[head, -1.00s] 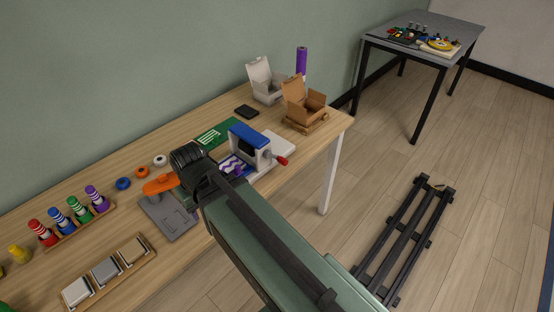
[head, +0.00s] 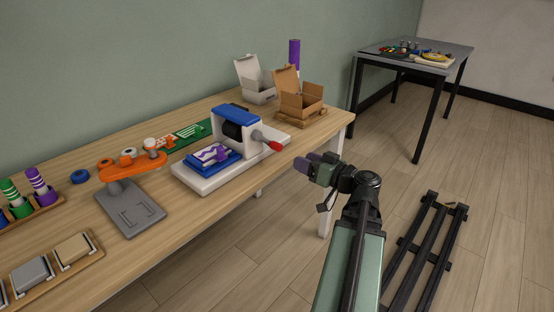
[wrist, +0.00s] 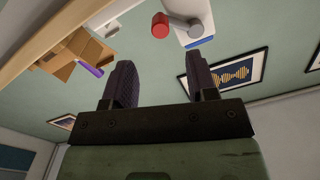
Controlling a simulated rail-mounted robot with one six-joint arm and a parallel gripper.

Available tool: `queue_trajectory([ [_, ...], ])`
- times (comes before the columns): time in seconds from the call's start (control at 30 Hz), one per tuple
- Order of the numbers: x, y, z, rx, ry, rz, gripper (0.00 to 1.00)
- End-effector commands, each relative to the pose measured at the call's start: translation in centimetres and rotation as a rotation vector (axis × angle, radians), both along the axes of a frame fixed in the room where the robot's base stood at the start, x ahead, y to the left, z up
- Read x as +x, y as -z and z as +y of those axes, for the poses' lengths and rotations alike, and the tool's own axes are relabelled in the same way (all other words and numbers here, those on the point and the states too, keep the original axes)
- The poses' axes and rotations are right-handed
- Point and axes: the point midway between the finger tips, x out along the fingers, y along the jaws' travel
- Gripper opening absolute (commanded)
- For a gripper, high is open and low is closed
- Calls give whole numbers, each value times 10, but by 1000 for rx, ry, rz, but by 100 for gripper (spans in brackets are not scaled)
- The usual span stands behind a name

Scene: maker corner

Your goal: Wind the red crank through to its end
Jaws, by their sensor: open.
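The red crank (head: 275,146) is a red grip on a short grey arm at the right side of a small press (head: 236,122) with a blue top and white base. In the wrist view the red crank grip (wrist: 160,25) shows at the top, ahead of the fingers and apart from them. My gripper (head: 306,165) is off the table's front edge, to the right of and a little below the crank. In the wrist view my gripper (wrist: 162,84) has its two dark purple fingers wide apart with nothing between them.
An open cardboard box (head: 300,103) and a white box (head: 252,82) stand behind the press. An orange-armed stand (head: 130,180) is to its left. A grey table (head: 412,55) stands at the back right. The floor right of the workbench has a dark rail.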

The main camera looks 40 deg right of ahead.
Motion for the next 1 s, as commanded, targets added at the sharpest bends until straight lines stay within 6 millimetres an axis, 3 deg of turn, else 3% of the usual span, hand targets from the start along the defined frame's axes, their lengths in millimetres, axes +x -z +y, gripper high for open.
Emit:
queue_trajectory([
  [0.1, 1, -5, -2, -106, 14, -39, 53],
  [0.3, 8, -5, -1, -124, 11, -38, 53],
  [0.7, 92, -4, 11, -121, 8, -35, 53],
  [0.83, 106, -4, 14, -121, 9, -35, 53],
  [1.0, 108, -4, 15, -121, 9, -35, 53],
])
